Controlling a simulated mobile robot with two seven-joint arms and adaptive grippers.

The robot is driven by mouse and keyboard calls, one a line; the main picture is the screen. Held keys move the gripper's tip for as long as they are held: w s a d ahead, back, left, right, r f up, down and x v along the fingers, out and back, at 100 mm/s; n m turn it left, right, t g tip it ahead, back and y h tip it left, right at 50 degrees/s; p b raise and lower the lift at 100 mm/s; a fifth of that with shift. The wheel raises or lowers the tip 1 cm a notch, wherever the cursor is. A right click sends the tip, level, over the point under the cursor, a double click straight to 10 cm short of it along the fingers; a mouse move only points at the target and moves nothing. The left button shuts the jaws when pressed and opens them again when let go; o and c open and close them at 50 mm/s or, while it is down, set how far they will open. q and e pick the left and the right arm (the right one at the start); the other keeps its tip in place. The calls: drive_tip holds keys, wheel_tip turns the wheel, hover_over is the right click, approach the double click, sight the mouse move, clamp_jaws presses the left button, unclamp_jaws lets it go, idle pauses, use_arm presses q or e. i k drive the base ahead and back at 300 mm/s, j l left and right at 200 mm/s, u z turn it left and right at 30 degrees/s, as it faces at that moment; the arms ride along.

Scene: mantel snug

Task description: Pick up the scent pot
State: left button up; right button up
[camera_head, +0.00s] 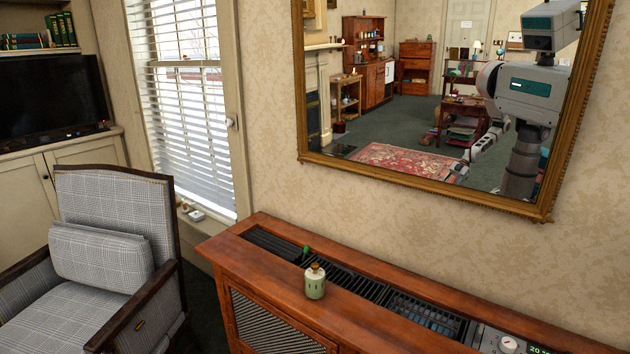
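The scent pot (315,284) looks like a small rounded jar, pale green and cream with a brownish top. It stands upright on the wooden console (375,322), near its front edge and beside the dark slatted inset. Nothing covers it. Neither of my grippers shows directly in the head view. The wall mirror (402,172) reflects part of my body and one arm, too small to tell its gripper's state.
A small green object (306,249) is just behind the pot. Dark slatted grilles (362,287) and a dial panel (507,344) are set into the console top. A checked armchair (100,258) stands left of the console, with a narrow floor gap between.

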sight(314, 285)
drive_tip(key=z, duration=0.5)
drive_tip(key=i+j+z, duration=0.1)
drive_tip(key=j+z, duration=0.7)
drive_tip(key=z, duration=0.15)
drive_tip(key=j+z, duration=0.15)
drive_tip(key=j, duration=0.35)
drive_tip(key=k+j+z, duration=0.1)
drive_tip(key=j, duration=0.35)
